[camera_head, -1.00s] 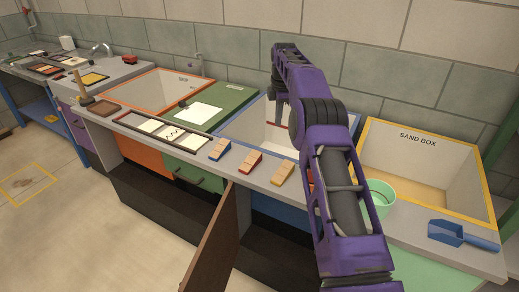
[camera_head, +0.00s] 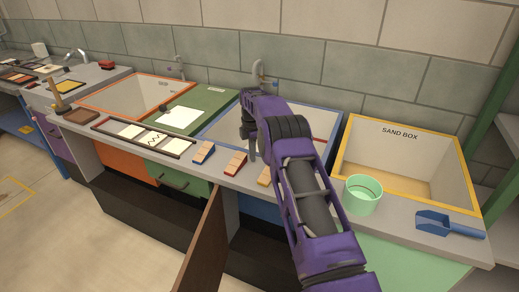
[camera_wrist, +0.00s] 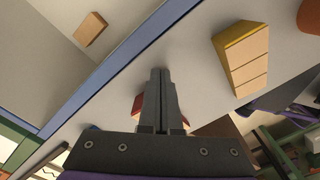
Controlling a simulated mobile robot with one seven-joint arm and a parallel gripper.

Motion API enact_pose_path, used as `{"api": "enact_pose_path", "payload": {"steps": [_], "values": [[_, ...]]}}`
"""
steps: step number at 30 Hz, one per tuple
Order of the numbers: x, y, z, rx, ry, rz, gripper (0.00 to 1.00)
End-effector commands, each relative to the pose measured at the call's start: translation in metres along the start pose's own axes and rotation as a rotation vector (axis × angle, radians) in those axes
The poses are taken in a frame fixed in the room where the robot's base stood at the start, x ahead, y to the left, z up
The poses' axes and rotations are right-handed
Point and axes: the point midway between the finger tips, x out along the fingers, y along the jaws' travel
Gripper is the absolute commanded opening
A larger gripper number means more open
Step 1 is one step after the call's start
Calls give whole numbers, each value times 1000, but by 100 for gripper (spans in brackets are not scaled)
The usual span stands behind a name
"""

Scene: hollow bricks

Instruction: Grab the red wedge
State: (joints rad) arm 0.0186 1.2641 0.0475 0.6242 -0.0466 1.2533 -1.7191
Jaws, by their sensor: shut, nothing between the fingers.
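The red wedge (camera_head: 235,164), with a pale wooden top, sits on the grey counter between the blue wedge (camera_head: 204,152) and the yellow wedge (camera_head: 264,177). In the wrist view the red wedge (camera_wrist: 137,104) is mostly hidden behind my fingers, with only red edges showing. My gripper (camera_wrist: 161,72) is shut and empty, its fingers pointing down over the counter. In the head view my gripper (camera_head: 253,157) is close to the red wedge, on its right and back side. I cannot tell whether it touches. The yellow wedge (camera_wrist: 241,58) lies to the right in the wrist view.
A blue-rimmed basin (camera_head: 214,133) lies behind the wedges, with a wooden block (camera_wrist: 90,29) in it. A green cup (camera_head: 362,196), a blue scoop (camera_head: 448,224) and the sand box (camera_head: 398,165) are to the right. A brown door (camera_head: 204,240) stands open below.

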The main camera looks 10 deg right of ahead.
Motion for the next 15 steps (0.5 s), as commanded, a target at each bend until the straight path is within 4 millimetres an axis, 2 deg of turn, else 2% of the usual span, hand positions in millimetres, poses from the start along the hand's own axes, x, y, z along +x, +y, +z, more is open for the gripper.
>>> {"api": "enact_pose_path", "payload": {"steps": [4, 15], "values": [[0, 0, -7, 1, -1, 0, 0], [0, 0, -10, 1, -1, 0, 0]]}}
